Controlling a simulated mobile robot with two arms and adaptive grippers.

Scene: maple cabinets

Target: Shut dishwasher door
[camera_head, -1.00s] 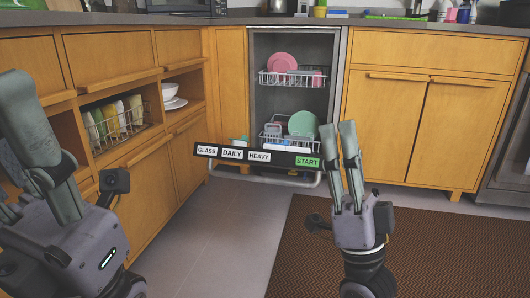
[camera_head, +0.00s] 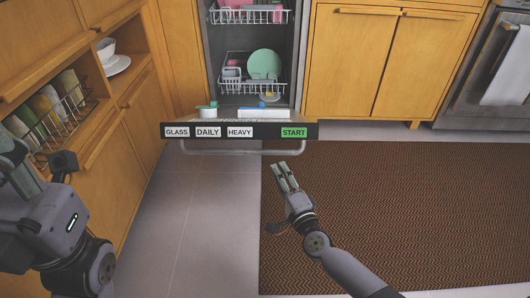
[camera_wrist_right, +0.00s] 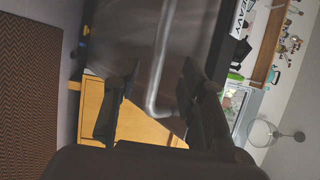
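The dishwasher door (camera_head: 240,131) is open and lowered, its dark control edge with GLASS, DAILY, HEAVY and START labels facing me. A grey handle bar (camera_head: 235,152) runs just under that edge. My right gripper (camera_head: 282,173) is just below the handle's right end, fingers pointing up toward it, apart and empty. In the right wrist view, the handle (camera_wrist_right: 165,60) appears between the two parted fingers (camera_wrist_right: 162,85); contact cannot be told. My left gripper (camera_head: 12,150) is at the left edge, partly cut off; its finger opening is unclear.
Racks (camera_head: 248,17) with dishes stand inside the dishwasher (camera_head: 212,60). Open shelves at left hold a dish rack (camera_head: 62,112) and white bowls (camera_head: 112,62). A brown mat (camera_head: 400,215) covers the floor at right. Grey floor (camera_head: 205,215) is clear before the door.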

